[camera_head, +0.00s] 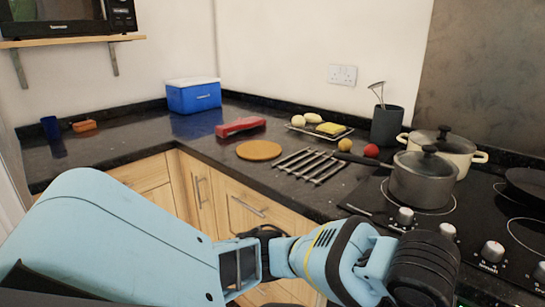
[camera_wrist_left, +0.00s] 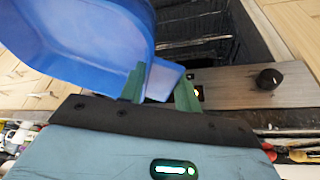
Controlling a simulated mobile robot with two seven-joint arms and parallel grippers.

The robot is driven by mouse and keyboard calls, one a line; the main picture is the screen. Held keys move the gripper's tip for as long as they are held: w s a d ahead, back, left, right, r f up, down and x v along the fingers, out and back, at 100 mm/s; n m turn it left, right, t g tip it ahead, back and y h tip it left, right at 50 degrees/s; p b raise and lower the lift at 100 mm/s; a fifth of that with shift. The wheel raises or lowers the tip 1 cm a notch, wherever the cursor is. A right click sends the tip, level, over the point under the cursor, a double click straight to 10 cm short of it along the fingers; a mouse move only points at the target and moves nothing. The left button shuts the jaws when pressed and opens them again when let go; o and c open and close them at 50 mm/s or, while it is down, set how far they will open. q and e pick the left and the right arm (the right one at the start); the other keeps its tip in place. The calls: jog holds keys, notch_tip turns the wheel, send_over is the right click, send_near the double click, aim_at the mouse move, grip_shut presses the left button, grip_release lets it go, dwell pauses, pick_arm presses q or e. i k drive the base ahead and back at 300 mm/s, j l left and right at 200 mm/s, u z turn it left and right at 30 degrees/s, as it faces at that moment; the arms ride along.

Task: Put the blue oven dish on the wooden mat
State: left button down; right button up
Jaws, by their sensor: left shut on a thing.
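The blue oven dish (camera_wrist_left: 90,35) fills the upper left of the left wrist view, with its near handle between the green fingertips of my left gripper (camera_wrist_left: 160,90). The gripper is shut on that handle. The dish is tilted in that view and its far end is cut off. In the head view my light blue left arm crosses the front, and neither the dish nor the fingertips can be made out. The round wooden mat (camera_head: 259,150) lies bare on the dark counter, left of a metal rack. My right gripper is in neither view.
The metal trivet (camera_head: 310,165), a red object (camera_head: 240,127) and a tray with food (camera_head: 320,127) surround the mat. A grey pot (camera_head: 423,180) and cream pot (camera_head: 455,148) stand right. A blue cooler (camera_head: 193,95) stands behind. An oven cavity (camera_wrist_left: 205,35) shows beyond the dish.

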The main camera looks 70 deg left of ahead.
aim_at(253, 151)
jog(key=k+j+u, duration=0.1)
jog(key=j, duration=0.3)
jog(key=k+j, duration=0.2)
jog(key=j, duration=0.2)
jog(key=k+j+u, duration=0.15)
jog(key=j, duration=0.25)
jog(key=k+j+u, duration=0.1)
jog(key=j, duration=0.35)
jog(key=k+j, duration=0.1)
jog(key=j, duration=0.3)
jog(key=u, duration=0.05)
